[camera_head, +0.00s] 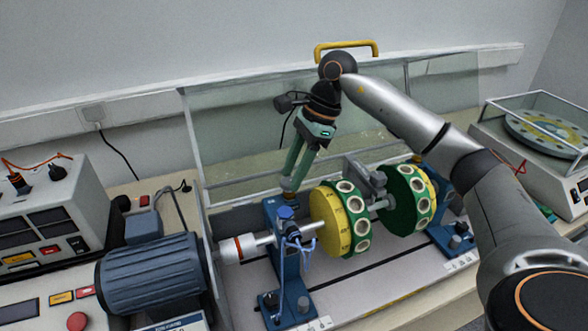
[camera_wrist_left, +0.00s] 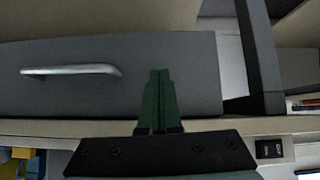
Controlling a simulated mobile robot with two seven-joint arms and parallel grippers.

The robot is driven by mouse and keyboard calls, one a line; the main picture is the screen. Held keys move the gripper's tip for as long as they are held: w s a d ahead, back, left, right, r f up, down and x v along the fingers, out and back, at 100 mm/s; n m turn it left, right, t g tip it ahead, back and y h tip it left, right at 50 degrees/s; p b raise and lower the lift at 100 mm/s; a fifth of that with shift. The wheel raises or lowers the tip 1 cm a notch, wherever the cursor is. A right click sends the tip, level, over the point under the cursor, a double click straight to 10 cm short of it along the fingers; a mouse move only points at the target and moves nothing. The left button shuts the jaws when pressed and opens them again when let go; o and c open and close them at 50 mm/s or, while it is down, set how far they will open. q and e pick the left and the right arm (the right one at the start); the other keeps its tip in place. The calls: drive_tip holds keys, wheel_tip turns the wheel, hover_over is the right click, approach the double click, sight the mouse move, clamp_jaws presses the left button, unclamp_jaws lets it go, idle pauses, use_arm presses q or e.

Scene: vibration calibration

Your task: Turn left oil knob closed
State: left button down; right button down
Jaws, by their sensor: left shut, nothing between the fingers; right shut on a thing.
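My right gripper (camera_head: 288,187) reaches down from the upper right in the head view. Its green fingers are shut on the left oil knob (camera_head: 287,196), a small brass-coloured piece on top of the left blue bearing stand (camera_head: 279,249); the fingers mostly hide it. My left gripper (camera_wrist_left: 158,101) shows only in the left wrist view. Its green fingers are shut and empty, in front of a grey drawer front.
A shaft with two yellow-green discs (camera_head: 331,219) runs to the right blue stand (camera_head: 452,236). A blue motor (camera_head: 154,274) stands left. A clear cover with a yellow handle (camera_head: 346,46) is behind. The left wrist view shows a drawer handle (camera_wrist_left: 71,71).

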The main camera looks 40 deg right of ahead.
idle(0.4)
drive_tip(key=shift+c, duration=2.1)
unclamp_jaws()
drive_tip(key=v, duration=1.2)
drive_tip(key=shift+r, duration=0.25)
drive_tip(key=shift+d, duration=0.1)
